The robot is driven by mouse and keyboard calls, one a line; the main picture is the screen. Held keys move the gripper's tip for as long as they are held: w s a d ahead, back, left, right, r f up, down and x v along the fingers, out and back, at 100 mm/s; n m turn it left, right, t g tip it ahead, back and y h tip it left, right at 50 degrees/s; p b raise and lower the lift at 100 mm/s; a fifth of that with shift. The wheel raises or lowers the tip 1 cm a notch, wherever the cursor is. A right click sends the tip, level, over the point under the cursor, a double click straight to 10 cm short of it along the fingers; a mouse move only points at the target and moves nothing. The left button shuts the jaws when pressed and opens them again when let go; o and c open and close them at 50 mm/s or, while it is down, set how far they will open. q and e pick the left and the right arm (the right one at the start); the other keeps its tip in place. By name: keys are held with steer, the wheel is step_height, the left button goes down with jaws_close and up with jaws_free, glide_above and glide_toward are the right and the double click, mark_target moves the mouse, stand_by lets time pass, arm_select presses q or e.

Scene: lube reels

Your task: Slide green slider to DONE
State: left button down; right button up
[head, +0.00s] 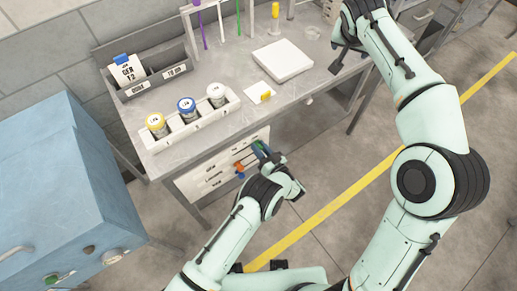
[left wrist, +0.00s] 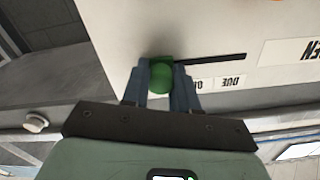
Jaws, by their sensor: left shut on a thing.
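The white slider board (head: 200,181) hangs on the front of the bench, with printed row labels. My left gripper (head: 268,152) is at the board's right end, and the green slider (head: 257,145) shows only partly beside it. In the left wrist view the green slider knob (left wrist: 162,77) sits between the two fingers (left wrist: 160,88), which are shut on it. The knob is at the left end of its dark slot (left wrist: 215,59) in that upside-down view. A "DUE" label (left wrist: 233,83) is near; the label beside it is partly hidden by a finger.
An orange slider (head: 239,167) and a blue slider (head: 241,176) are close to my left gripper. My right gripper (head: 342,40) is near the bench's far right.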

arm_select(q)
steer(key=c, duration=0.9)
jaws_free()
steer(key=shift+w+d, duration=0.1)
steer(key=shift+d, duration=0.2)
steer(key=shift+o, duration=0.2)
steer(key=v, duration=1.2)
